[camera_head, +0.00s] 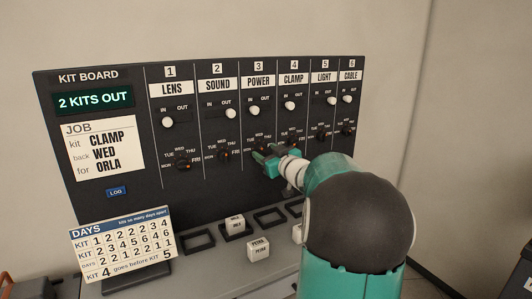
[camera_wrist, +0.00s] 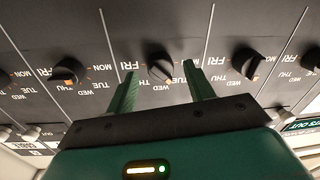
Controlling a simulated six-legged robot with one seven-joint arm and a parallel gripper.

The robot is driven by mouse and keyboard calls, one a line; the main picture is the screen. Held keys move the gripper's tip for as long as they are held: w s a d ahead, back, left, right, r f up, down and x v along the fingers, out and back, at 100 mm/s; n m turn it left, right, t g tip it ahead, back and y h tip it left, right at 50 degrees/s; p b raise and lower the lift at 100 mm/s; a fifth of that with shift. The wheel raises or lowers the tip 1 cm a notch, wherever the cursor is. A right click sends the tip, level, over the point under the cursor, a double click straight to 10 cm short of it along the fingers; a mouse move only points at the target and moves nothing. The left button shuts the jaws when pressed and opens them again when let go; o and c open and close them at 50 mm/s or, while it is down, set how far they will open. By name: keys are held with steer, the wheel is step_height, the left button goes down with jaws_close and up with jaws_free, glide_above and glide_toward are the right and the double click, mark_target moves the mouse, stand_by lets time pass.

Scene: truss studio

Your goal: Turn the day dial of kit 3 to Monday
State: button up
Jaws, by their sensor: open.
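The day dial of kit 3, POWER, is a round black knob (camera_wrist: 160,68) with an orange mark. It shows upside down in the wrist view, with day labels around it. The mark seems to point to the WED–TUE side, but I cannot tell which day exactly. My gripper (camera_wrist: 160,80) is open, one finger on each side of the dial, not visibly closed on it. The right finger covers the place of the MON label. In the head view my gripper (camera_head: 268,160) is at the board under the POWER column and hides much of the dial.
Neighbouring dials of kit 4 (camera_wrist: 67,72) and kit 2 (camera_wrist: 247,62) sit close on both sides. IN/OUT switches (camera_head: 254,111) stand above the dials. A job card (camera_head: 103,150) reads CLAMP, WED, ORLA. A DAYS card (camera_head: 123,244) and small blocks (camera_head: 258,248) stand below.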

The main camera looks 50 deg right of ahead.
steer(key=shift+w, duration=0.45)
steer(key=c, duration=1)
steer(key=shift+n, duration=0.3)
steer(key=n, duration=0.4)
steer(key=shift+n+g, duration=0.3)
steer(key=shift+n, duration=1.8)
